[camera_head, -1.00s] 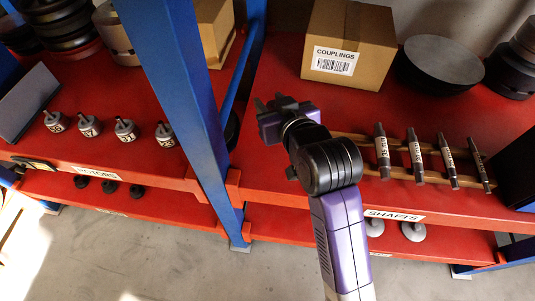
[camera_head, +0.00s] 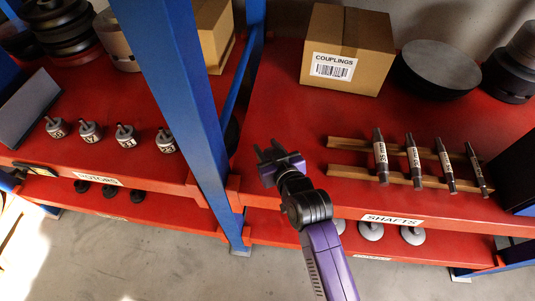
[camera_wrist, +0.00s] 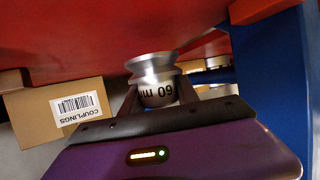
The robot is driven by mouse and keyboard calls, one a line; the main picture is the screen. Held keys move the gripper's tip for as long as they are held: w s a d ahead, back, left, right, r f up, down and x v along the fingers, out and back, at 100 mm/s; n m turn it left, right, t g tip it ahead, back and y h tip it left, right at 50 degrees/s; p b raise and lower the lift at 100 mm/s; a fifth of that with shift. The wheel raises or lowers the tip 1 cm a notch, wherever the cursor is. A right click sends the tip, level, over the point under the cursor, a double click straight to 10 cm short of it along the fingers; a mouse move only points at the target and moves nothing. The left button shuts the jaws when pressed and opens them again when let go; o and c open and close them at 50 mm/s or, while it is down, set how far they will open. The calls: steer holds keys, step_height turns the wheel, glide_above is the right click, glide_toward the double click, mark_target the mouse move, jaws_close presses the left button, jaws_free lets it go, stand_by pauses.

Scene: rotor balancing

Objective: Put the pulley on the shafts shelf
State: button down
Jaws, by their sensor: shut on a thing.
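In the head view my gripper (camera_head: 272,153) is at the front left of the shafts shelf, left of the shafts; I cannot make out the pulley there. The shafts shelf (camera_head: 285,105) is the red upper board with the label "SHAFTS" (camera_head: 392,219) on its front edge. I cannot tell whether the pulley touches the shelf.
Several labelled shafts (camera_head: 413,160) lie across wooden rails (camera_head: 345,143) on the right. A "COUPLINGS" box (camera_head: 350,45) and a dark disc (camera_head: 437,69) stand behind. A blue post (camera_head: 180,100) rises left of my gripper. The shelf's left middle is clear.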

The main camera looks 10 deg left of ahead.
mark_target(269, 157)
steer(key=shift+f, duration=1.7)
steer(key=shift+f, duration=0.2)
steer(key=c, duration=0.9)
jaws_free()
steer(key=shift+r, duration=0.2)
steer(key=shift+s+d, duration=0.2)
steer(key=shift+s, duration=0.1)
steer(key=b+v, duration=0.1)
steer(key=v, duration=1)
steer(key=shift+s+r, duration=0.15)
steer(key=shift+r, duration=0.05)
